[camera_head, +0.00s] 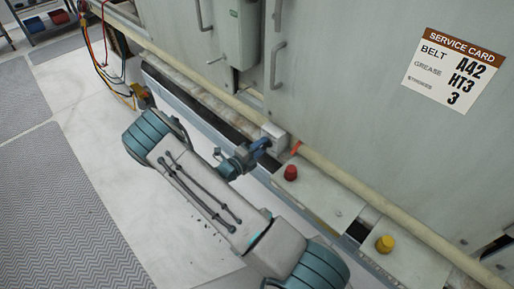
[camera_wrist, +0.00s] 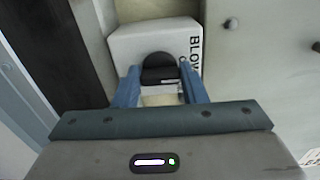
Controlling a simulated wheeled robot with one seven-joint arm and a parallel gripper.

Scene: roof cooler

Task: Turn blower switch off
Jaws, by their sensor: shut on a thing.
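The blower switch is a small light-grey box (camera_head: 274,136) on the ledge at the foot of the cooler cabinet. In the wrist view the box (camera_wrist: 130,45) fills the upper middle, with black lettering starting "BLOW" along its right side. A dark rounded knob (camera_wrist: 160,64) stands out from its face. My gripper (camera_wrist: 158,92) is shut on the knob, with one blue finger on each side of it. In the head view my gripper (camera_head: 262,145) reaches the box from the left. The knob is hidden there, and I cannot read its setting.
A red button (camera_head: 291,173) and a yellow button (camera_head: 385,244) stand on plates along the ledge to the right. A beige pipe (camera_head: 340,173) runs along the cabinet. A service card (camera_head: 454,72) is on the cabinet panel. Coloured hoses (camera_head: 104,55) hang at upper left.

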